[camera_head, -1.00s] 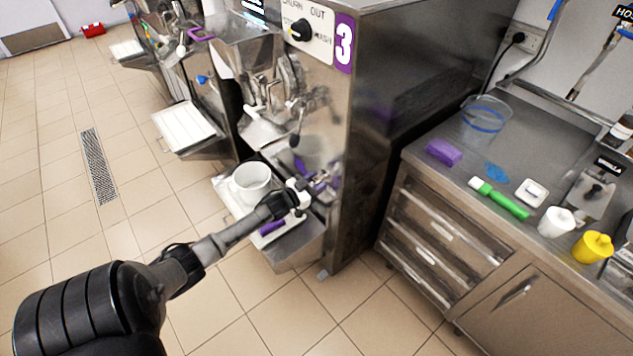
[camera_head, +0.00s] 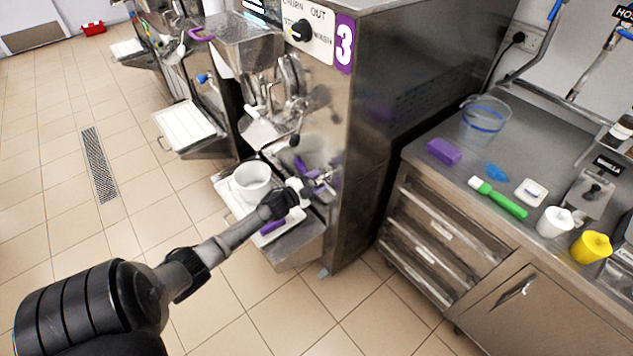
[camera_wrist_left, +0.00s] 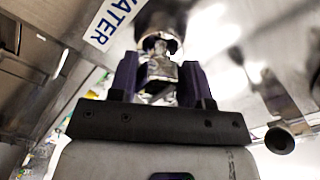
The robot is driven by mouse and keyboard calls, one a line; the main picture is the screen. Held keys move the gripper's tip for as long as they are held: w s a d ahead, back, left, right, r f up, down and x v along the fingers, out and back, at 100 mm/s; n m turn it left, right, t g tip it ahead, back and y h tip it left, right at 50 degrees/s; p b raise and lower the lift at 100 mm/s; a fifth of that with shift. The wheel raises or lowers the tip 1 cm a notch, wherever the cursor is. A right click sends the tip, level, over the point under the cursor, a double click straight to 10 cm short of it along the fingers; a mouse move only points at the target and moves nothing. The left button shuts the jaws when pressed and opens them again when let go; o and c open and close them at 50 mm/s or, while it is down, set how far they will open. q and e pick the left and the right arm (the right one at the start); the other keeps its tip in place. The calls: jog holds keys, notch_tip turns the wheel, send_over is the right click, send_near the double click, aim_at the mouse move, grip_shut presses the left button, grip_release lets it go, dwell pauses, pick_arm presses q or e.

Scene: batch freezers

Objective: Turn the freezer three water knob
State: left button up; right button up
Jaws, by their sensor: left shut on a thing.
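Freezer three (camera_head: 385,90) is a steel machine with a purple "3" label. Its water knob (camera_wrist_left: 158,45) is a metal fitting beside the white "WATER" label (camera_wrist_left: 115,20) in the left wrist view. My left gripper (camera_wrist_left: 160,78) has its two purple fingers shut on this knob, one on each side. In the head view my left gripper (camera_head: 314,184) is at the low front of freezer three, and the knob is too small there to make out clearly. My right gripper is not in view.
A white bucket (camera_head: 251,182) stands on a shelf left of my gripper. The steel counter (camera_head: 540,150) on the right holds a clear pitcher (camera_head: 485,120), a purple sponge (camera_head: 444,152), a green-handled brush (camera_head: 505,203) and cups. Open tiled floor lies at left.

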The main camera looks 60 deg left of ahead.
pick_arm(q)
jog(key=shift+m, duration=0.7)
jog(key=o, duration=0.9)
jog(key=shift+s+d+p, duration=0.3)
jog(key=shift+s, duration=2)
jog(key=shift+s+d+p, duration=0.35)
jog(key=shift+s, duration=1.9)
jog(key=shift+s+d+p, duration=0.3)
jog(key=shift+s, duration=2)
